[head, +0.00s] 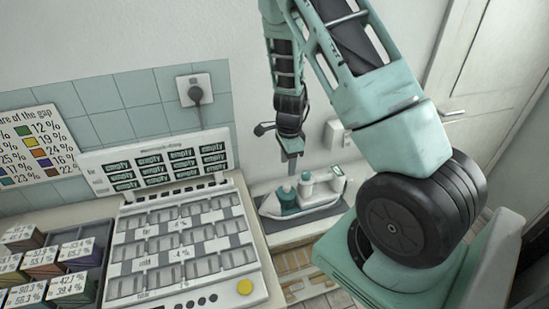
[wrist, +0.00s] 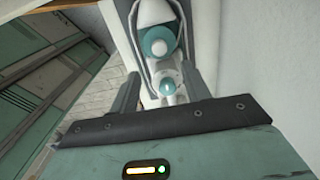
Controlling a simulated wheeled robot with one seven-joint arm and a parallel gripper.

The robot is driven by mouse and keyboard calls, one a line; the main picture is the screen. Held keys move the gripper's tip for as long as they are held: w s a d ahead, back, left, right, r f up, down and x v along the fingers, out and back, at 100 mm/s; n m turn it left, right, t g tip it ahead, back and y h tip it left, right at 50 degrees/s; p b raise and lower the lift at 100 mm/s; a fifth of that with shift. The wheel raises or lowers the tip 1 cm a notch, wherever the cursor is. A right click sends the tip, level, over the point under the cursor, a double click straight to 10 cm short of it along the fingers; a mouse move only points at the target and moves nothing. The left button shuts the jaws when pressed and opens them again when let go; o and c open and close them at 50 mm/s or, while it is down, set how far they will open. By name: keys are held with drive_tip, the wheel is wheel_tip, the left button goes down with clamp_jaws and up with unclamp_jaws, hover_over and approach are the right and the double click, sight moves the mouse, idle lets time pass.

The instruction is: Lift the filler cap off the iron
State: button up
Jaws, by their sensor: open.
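The iron (head: 318,203) is white with teal parts and rests on the narrow counter, its pointed tip to the left; it also shows in the wrist view (wrist: 140,45). A teal piece near its tip (head: 286,196), with a small pale knob in the wrist view (wrist: 168,87), looks like the filler cap. A white round part with a teal disc (wrist: 158,47) sits behind it; I cannot be certain which is the cap. My gripper (head: 291,168) is open and points down above the teal piece. In the wrist view its fingers (wrist: 161,78) lie either side of that piece.
A sorting panel (head: 190,245) with many slots and a yellow button fills the counter to the left. Bins with percentage labels (head: 60,262) stand at the far left. The wall with a plug socket (head: 195,90) is close behind the iron.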

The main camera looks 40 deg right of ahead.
sight(287, 185)
drive_tip(key=shift+f+b, duration=3.95)
drive_tip(key=shift+f, duration=0.85)
clamp_jaws()
drive_tip(key=shift+r+p, duration=0.15)
drive_tip(key=shift+p, duration=0.2)
drive_tip(key=shift+r+p, duration=1.25)
drive_tip(key=shift+r, duration=0.15)
drive_tip(key=shift+r, duration=0.1)
wheel_tip(287, 185, up, 7)
drive_tip(key=p, duration=0.6)
